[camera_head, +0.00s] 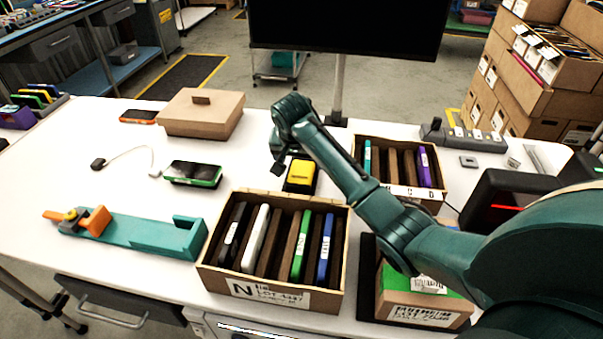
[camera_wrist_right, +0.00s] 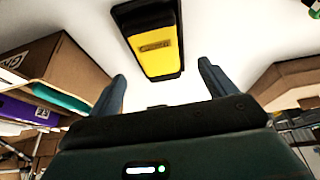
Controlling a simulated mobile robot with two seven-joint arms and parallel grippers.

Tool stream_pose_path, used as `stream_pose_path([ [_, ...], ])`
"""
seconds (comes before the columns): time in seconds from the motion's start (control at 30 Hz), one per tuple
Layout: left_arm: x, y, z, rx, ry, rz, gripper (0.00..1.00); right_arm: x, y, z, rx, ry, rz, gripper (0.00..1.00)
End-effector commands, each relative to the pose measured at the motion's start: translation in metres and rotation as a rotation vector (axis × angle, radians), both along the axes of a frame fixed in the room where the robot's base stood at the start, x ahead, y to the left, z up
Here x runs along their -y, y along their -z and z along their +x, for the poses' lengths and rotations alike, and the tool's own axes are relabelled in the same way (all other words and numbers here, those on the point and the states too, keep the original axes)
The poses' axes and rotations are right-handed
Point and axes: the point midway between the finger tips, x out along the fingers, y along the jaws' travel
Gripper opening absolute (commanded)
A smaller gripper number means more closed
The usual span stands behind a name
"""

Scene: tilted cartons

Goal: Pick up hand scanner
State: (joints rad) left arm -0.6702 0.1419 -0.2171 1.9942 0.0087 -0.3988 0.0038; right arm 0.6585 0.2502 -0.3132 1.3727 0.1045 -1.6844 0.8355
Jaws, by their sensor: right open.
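A yellow and black boxy device, which looks like the hand scanner (camera_head: 301,174), lies on the white table behind the front carton. It also shows in the right wrist view (camera_wrist_right: 157,45), its yellow face framed in black, beyond my fingertips and roughly between their lines. My right gripper (camera_head: 281,163) is at its left side in the head view, partly hidden by its own wrist. In the right wrist view the two fingers of this gripper (camera_wrist_right: 162,80) are spread apart with nothing between them. My left gripper is not in view.
A tilted open carton (camera_head: 325,298) with several upright devices stands in front; another carton (camera_head: 398,192) stands to the right. A green-black device (camera_head: 193,173), a brown lidded box (camera_head: 201,114) and a teal fixture (camera_head: 130,234) are on the left. A monitor stand (camera_head: 338,95) rises behind.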

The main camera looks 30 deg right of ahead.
Motion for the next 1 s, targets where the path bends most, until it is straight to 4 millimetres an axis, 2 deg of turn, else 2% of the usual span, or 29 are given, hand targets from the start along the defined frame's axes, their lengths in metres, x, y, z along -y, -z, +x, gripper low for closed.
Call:
stream_pose_path([
  [0.2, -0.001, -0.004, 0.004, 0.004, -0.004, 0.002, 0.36, 0.010, 0.030, 0.009, -0.005, 0.002, -0.002, 0.84],
  [0.3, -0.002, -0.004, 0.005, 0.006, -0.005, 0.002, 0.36, 0.012, 0.040, 0.012, -0.003, 0.001, -0.001, 0.84],
  [0.57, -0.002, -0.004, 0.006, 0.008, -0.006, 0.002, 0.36, 0.013, 0.043, 0.014, -0.001, 0.000, -0.001, 0.84],
  [1.0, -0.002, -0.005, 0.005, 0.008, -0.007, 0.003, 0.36, 0.013, 0.043, 0.014, -0.001, 0.000, -0.001, 0.49],
])
